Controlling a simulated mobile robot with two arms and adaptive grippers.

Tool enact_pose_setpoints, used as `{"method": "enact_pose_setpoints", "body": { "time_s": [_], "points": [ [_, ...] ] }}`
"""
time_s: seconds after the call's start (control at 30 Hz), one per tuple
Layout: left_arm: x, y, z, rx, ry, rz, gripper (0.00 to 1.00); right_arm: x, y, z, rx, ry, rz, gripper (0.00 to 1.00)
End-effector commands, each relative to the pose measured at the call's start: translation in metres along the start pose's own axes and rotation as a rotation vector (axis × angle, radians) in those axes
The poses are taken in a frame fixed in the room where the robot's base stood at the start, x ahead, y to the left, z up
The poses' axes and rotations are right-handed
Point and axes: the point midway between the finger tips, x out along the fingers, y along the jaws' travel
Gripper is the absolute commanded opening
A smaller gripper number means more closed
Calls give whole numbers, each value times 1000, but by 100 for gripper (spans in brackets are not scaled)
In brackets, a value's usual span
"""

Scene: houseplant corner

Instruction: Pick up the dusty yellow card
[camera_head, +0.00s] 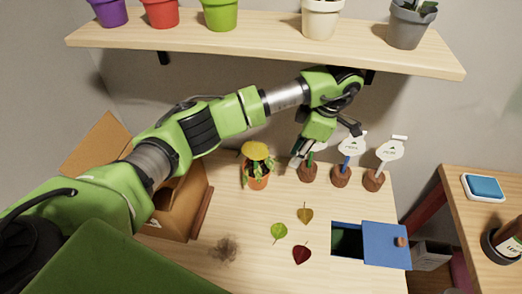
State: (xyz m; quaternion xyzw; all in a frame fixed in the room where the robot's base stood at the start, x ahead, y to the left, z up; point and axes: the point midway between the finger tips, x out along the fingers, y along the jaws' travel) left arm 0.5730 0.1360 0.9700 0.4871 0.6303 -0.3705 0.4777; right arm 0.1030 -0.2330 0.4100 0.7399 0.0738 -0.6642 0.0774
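I see no thing that is plainly a dusty yellow card. A rounded, flat yellow shape (255,150) sits on top of a leafy plant in an orange pot (257,182) at the middle of the table; I cannot tell whether it is a card or part of the plant. My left arm reaches across from the left. Its gripper (297,160) points down just right of the yellow shape, beside the leftmost small brown pot (308,174), and seems apart from the yellow shape. Its finger gap is not clear. My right gripper is not in view.
Two more brown pots (341,178) hold white labels (352,146). A cardboard box (184,216) stands left. Leaves (302,254) and a brown dust patch (225,250) lie in front. A blue lid (385,244) sits beside a table opening. A shelf (270,38) with pots hangs above.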

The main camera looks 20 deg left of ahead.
Motion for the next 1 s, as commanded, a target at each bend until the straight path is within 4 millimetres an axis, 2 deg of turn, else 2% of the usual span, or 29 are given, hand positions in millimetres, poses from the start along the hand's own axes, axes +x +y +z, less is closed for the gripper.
{"method": "enact_pose_setpoints", "body": {
  "time_s": [0.13,0.4,0.67,0.87,1.0],
  "points": [
    [2,0,-17,-1,1,-3,22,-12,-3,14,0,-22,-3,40],
    [15,-1,-66,-2,0,-3,22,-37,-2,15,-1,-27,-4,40],
    [22,0,-85,-1,0,-1,22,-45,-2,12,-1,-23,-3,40],
    [29,-1,-117,-2,1,-3,22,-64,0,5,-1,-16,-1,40],
    [49,-2,-116,1,-1,-6,22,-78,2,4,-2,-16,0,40]
  ]
}}
